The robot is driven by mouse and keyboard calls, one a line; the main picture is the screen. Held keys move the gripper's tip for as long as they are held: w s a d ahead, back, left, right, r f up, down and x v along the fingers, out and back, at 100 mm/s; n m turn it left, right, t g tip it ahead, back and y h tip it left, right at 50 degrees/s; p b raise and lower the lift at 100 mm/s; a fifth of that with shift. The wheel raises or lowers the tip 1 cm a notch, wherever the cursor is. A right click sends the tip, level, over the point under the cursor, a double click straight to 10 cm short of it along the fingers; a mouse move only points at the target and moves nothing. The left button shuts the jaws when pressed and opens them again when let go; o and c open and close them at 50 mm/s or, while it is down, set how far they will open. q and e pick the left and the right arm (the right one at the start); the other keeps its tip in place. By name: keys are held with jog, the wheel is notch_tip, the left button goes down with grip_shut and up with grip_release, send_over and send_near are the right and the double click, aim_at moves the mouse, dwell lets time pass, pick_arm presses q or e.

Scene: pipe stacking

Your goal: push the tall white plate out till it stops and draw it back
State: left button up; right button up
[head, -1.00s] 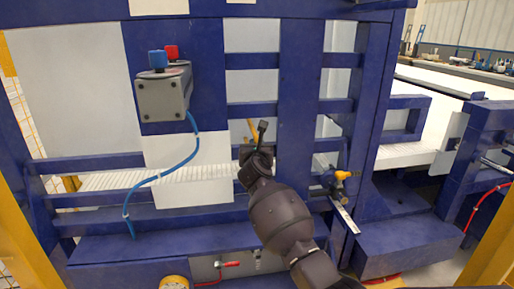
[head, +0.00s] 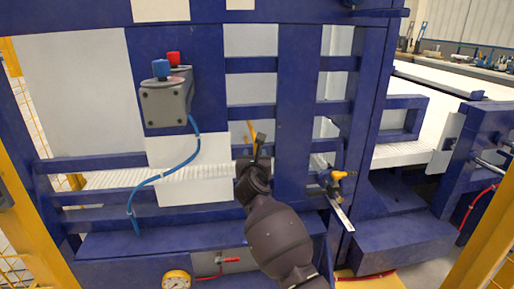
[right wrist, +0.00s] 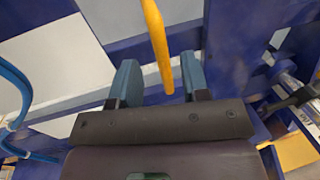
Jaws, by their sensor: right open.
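Several white panels show behind the blue frame; I cannot tell for sure which is the tall white plate. A large pale panel (head: 80,95) fills the left bay, and a narrower upright white panel (head: 252,92) stands behind the blue bars in the middle. My right gripper (head: 256,150) is in front of the frame by a slim yellow bar (head: 250,131). In the right wrist view the yellow bar (right wrist: 157,45) comes down between the two open fingers of the right gripper (right wrist: 160,80), with gaps on both sides. My left gripper is out of view.
A grey button box (head: 166,100) with blue and red buttons is on the frame at left, and a blue hose (head: 165,174) hangs from it. A yellow-handled valve (head: 337,176) is to the right of the gripper. A gauge (head: 177,281) sits below.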

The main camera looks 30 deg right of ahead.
aim_at(255, 150)
pick_arm(q)
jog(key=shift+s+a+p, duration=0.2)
jog(key=shift+p, duration=0.3)
pick_arm(e)
jog(key=v, duration=0.4)
jog(key=shift+s, duration=0.15)
jog(key=shift+f, duration=0.1)
jog(key=shift+b+x, duration=1.5)
jog(key=shift+x, duration=3.05)
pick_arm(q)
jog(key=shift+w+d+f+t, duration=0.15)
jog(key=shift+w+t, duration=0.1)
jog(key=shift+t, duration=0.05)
